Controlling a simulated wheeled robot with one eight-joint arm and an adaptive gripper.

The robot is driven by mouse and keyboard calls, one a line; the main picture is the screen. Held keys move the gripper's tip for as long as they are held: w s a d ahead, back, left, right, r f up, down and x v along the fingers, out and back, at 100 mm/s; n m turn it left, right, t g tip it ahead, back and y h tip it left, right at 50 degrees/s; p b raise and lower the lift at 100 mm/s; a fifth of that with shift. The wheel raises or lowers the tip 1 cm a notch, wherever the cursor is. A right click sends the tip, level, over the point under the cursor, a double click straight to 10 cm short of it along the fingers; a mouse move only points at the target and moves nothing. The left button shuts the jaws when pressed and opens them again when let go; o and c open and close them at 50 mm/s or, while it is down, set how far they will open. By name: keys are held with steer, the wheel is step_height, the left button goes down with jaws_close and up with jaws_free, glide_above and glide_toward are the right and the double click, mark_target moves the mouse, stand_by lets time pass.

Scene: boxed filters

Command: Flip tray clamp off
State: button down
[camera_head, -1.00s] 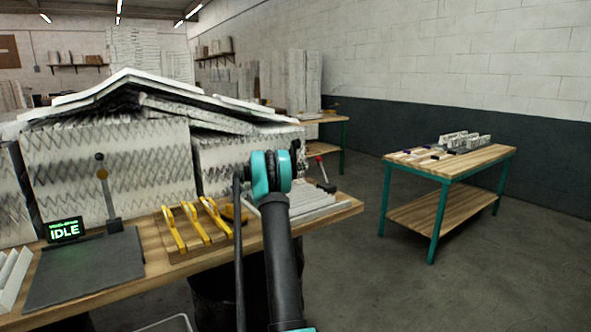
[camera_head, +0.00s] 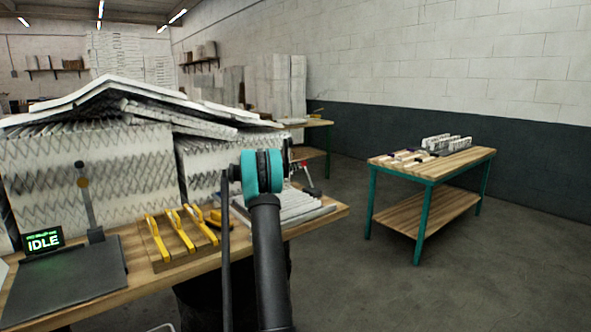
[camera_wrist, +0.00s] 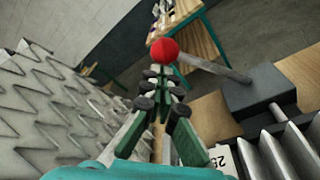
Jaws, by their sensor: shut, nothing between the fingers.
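The tray clamp shows in the wrist view as a grey lever (camera_wrist: 215,70) with a red ball knob (camera_wrist: 165,51), running from a dark block (camera_wrist: 262,92). In the head view the red knob (camera_head: 305,164) is small, above the dark block (camera_head: 313,191) at the bench's right end. My gripper (camera_wrist: 164,76) has its dark green fingers together and empty. Its tips lie just below the knob in the wrist view; I cannot tell whether they touch it. In the head view my arm mostly hides the gripper. Light slatted pieces (camera_wrist: 285,150) lie beside the block.
Tall stacks of pleated filters (camera_head: 90,170) stand behind the bench (camera_head: 190,262), close to my gripper's left in the wrist view. Yellow-handled tools (camera_head: 182,230) and an IDLE display (camera_head: 42,242) are at left. Open floor (camera_head: 340,250) separates a second table (camera_head: 440,165).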

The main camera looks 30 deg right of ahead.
steer(key=shift+s+r, duration=0.2)
steer(key=shift+s, duration=0.05)
steer(key=shift+m, duration=0.3)
steer(key=shift+s+d+r+m, duration=0.15)
steer(key=shift+s+r+m, duration=0.45)
steer(key=shift+s+m, duration=0.25)
steer(key=s+m+t+h, duration=0.1)
steer(key=s+m+h, duration=0.1)
steer(key=s+m, duration=0.7)
steer(key=shift+s+d+r, duration=0.25)
steer(key=shift+s+d, duration=0.15)
steer(key=shift+s, duration=0.65)
